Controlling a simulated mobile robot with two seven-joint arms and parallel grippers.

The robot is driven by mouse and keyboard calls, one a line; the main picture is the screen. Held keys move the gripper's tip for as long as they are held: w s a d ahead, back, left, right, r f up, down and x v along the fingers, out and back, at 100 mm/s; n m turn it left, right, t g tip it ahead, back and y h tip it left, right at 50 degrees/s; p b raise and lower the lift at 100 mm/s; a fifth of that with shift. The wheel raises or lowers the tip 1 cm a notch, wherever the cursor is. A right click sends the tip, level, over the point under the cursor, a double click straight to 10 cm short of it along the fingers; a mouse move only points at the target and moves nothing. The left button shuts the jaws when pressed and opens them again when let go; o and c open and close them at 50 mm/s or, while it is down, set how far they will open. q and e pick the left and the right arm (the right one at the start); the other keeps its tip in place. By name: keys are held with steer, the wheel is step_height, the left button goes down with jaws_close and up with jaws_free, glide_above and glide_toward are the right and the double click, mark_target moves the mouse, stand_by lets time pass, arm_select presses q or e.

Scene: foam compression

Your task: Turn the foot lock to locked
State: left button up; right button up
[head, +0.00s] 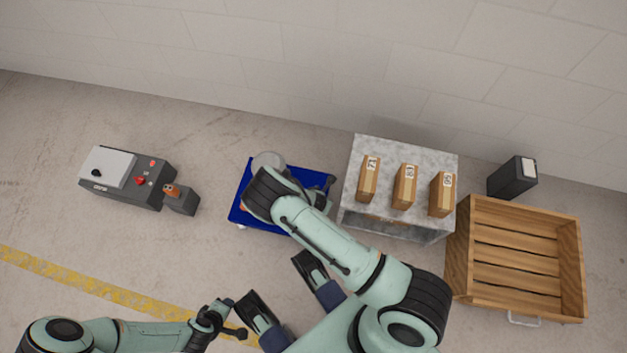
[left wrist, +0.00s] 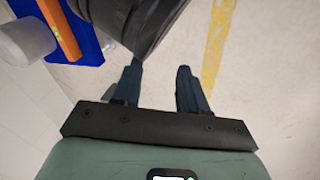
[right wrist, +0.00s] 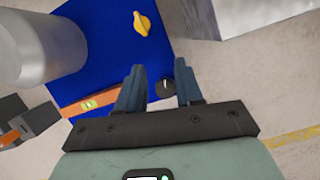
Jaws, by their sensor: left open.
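A blue platform (head: 238,213) sits on the floor, mostly covered by my right arm in the head view; it fills much of the right wrist view (right wrist: 110,45). On it are a yellow winged knob (right wrist: 141,24) and a small round black knob (right wrist: 165,87) with a pale mark. I cannot tell which is the foot lock. My right gripper (right wrist: 160,88) is open, with the black knob showing between its fingers; contact is unclear.
A grey cylinder (right wrist: 35,50) and an orange level (right wrist: 88,104) are on the platform. A grey table (head: 400,150) with three boxes stands right, then a wooden crate (head: 515,255). A control box (head: 120,175) stands left.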

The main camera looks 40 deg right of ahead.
steer(key=w+d+f+b, duration=0.1)
steer(key=w+f+b, duration=0.1)
steer(key=f, duration=0.2)
steer(key=w+d+f+n+b, duration=0.1)
steer(key=w+f+b, duration=0.1)
steer(key=f, duration=0.2)
steer(key=w+d+f+n+b, duration=0.1)
steer(key=w+d+f+b, duration=0.1)
steer(key=f, duration=0.2)
steer(key=shift+w+t, duration=0.2)
steer(key=shift+t, duration=0.1)
steer(key=shift+w+d+f, duration=0.1)
steer(key=shift+d+f, duration=0.05)
steer(key=shift+f, duration=0.25)
arm_select(q)
steer(key=s+a+f+g, duration=0.1)
steer(key=s+f+g, duration=0.2)
steer(key=s+f, duration=0.5)
steer(key=shift+s+a+f+n+g, duration=0.2)
steer(key=shift+s+f+n+g, duration=0.15)
steer(key=shift+s, duration=0.55)
arm_select(e)
jaws_close()
